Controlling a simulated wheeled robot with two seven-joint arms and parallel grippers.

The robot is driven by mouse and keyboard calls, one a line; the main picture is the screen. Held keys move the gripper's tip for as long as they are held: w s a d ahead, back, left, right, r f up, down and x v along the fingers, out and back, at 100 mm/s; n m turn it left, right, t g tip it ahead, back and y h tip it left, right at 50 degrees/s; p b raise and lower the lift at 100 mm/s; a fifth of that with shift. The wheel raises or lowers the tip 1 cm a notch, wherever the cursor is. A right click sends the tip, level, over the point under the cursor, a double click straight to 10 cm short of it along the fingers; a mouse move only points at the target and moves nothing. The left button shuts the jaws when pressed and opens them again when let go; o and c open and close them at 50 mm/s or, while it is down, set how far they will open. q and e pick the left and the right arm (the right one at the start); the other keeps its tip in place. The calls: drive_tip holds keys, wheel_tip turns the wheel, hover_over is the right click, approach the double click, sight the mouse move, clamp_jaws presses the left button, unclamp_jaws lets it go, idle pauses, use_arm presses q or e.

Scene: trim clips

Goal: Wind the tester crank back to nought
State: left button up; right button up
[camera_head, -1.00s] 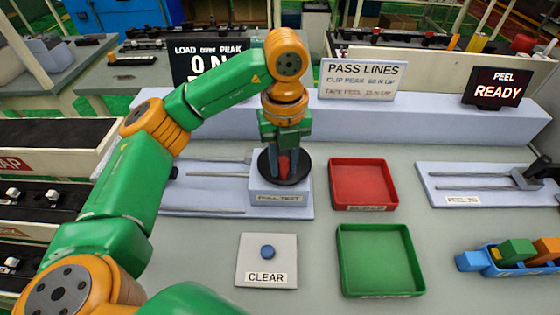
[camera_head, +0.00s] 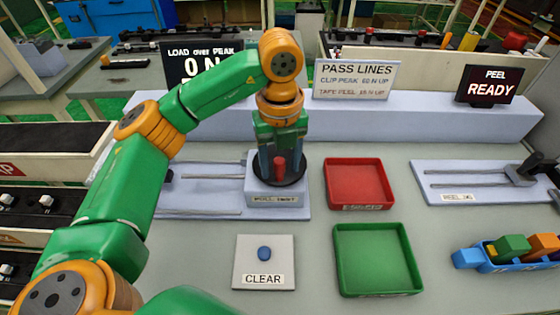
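The tester crank is a black disc (camera_head: 297,179) with an upright red knob (camera_head: 280,169), on the grey block labelled PULL TEST (camera_head: 277,199). My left gripper (camera_head: 280,160) points straight down over the disc, with its dark fingers on either side of the red knob. Whether the fingers press on the knob or stand slightly apart from it is too small to tell. The arm hides part of the LOAD over PEAK display (camera_head: 182,66), which shows a 0 and part of an N. My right gripper is not in view.
A red tray (camera_head: 360,206) and a green tray (camera_head: 378,290) lie right of the tester. The CLEAR button plate (camera_head: 246,272) is in front. A peel rig (camera_head: 460,197), a blue holder with blocks (camera_head: 500,268) and a PEEL READY screen (camera_head: 489,87) are at the right.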

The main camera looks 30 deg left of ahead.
use_arm(q)
wheel_tip(320, 180, up, 7)
drive_tip(key=shift+r+p, duration=0.1)
drive_tip(key=shift+p, duration=0.5)
